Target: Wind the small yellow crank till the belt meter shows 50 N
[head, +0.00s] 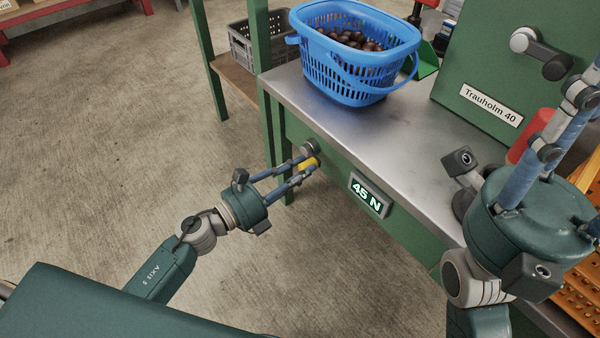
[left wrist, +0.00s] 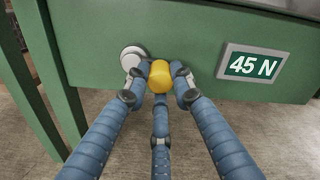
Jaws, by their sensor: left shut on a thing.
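The small yellow crank (head: 308,164) is on the green front panel of the bench, beside a grey round hub (head: 310,147). My left gripper (head: 304,168) is shut on the crank's yellow knob, which also shows between the fingers in the left wrist view (left wrist: 160,75). The belt meter (head: 369,195) is set in the same panel to the right of the crank and reads 45 N. It reads the same in the left wrist view (left wrist: 253,65). My right gripper (head: 545,150) is raised over the right end of the bench; its fingertips are partly cut off, and its grip is unclear.
A blue basket (head: 345,85) with chestnuts stands on the metal bench top (head: 310,98). A green machine (head: 475,75) labelled Trauholm 40 with a dark crank stands behind at the right. Orange crates (head: 580,290) are at the lower right. The floor at left is free.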

